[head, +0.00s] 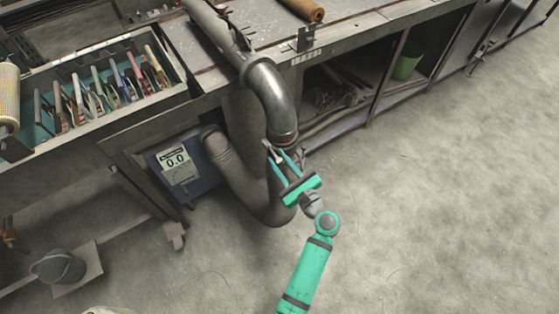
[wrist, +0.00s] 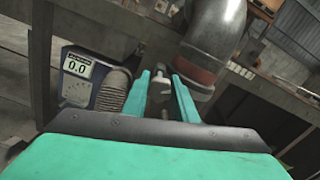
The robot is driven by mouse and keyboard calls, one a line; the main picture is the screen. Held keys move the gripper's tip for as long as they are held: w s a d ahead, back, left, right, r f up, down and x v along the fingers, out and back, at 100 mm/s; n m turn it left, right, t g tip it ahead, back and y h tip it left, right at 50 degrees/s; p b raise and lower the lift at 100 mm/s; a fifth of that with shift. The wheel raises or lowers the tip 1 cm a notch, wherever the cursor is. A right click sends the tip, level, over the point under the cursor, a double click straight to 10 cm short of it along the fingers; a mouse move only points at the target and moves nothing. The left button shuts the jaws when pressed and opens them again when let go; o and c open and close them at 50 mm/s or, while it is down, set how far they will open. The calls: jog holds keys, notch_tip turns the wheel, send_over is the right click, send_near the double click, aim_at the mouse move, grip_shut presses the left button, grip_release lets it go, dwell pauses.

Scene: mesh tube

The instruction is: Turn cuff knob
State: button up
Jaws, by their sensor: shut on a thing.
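The metal elbow duct (head: 270,92) curves down from the bench edge and ends in a cuff with a reddish band (wrist: 198,78). The small grey cuff knob (wrist: 160,88) shows between my fingers in the wrist view, left of the band. My gripper (head: 285,155) is at the lower end of the elbow, and its green fingers also show in the wrist view (wrist: 162,78). It is shut on the knob. In the head view the fingers and shadow hide the knob, and its turn angle cannot be told.
A flexible hose (head: 245,190) loops below the cuff to a blue meter box (head: 185,172) reading 0.0. A tray of pliers (head: 60,120) is at the left. A grey bucket (head: 57,267) stands at lower left. The floor (head: 440,220) at right is clear.

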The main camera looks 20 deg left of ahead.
jog(key=shift+n, duration=0.3)
jog(key=n, duration=0.4)
jog(key=shift+n, duration=0.3)
jog(key=n, duration=0.6)
jog(key=shift+f, duration=0.1)
jog(key=n, duration=0.5)
jog(key=shift+f+n, duration=0.1)
jog(key=shift+n, duration=2.4)
jog(key=o, duration=0.8)
jog(key=shift+c, duration=0.2)
